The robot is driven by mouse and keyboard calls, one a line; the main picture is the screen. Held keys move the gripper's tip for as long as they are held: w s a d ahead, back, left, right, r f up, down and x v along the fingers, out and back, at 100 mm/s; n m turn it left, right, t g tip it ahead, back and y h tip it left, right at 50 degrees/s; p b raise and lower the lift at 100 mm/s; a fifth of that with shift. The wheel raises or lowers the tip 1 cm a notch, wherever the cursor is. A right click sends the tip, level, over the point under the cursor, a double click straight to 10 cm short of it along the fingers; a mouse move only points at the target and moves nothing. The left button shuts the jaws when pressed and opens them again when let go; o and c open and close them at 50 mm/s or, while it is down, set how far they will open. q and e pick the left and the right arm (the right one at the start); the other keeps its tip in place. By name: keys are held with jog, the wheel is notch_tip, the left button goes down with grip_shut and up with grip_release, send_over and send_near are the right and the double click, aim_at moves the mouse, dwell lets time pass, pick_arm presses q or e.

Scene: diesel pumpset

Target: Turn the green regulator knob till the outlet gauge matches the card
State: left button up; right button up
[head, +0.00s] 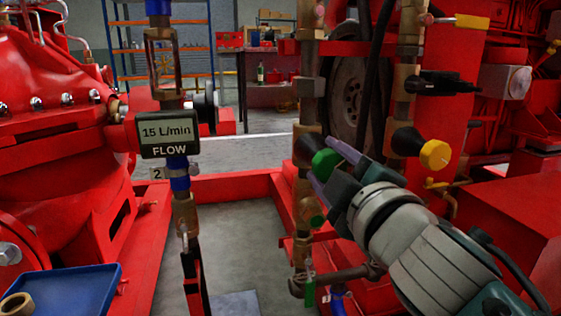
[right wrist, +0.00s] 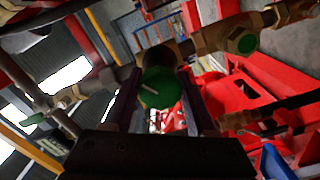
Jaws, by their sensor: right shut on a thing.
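The green regulator knob (head: 324,161) sits on a brass vertical pipe in the middle of the head view. My right gripper (head: 322,158) is shut on it, one finger on each side. The right wrist view shows the knob (right wrist: 160,90) between the two fingers, with a pale pointer line on its face. A flow display (head: 167,135) on the left pipe reads 15 L/min. I make out no outlet gauge dial and no card in either view. My left gripper is not in view.
A yellow knob (head: 435,154) on a black body sits just right of my right gripper. Red machinery (head: 50,150) fills the left. A blue tray (head: 75,290) with a brass fitting (head: 17,304) stands at bottom left. Grey floor shows between the pipes.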

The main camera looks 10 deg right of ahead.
dwell(0.3)
jog(key=o, duration=1.4)
jog(key=shift+s, duration=0.1)
jog(key=shift+s, duration=0.4)
jog(key=s+p, duration=0.2)
jog(key=s, duration=0.7)
jog(key=shift+d, duration=0.2)
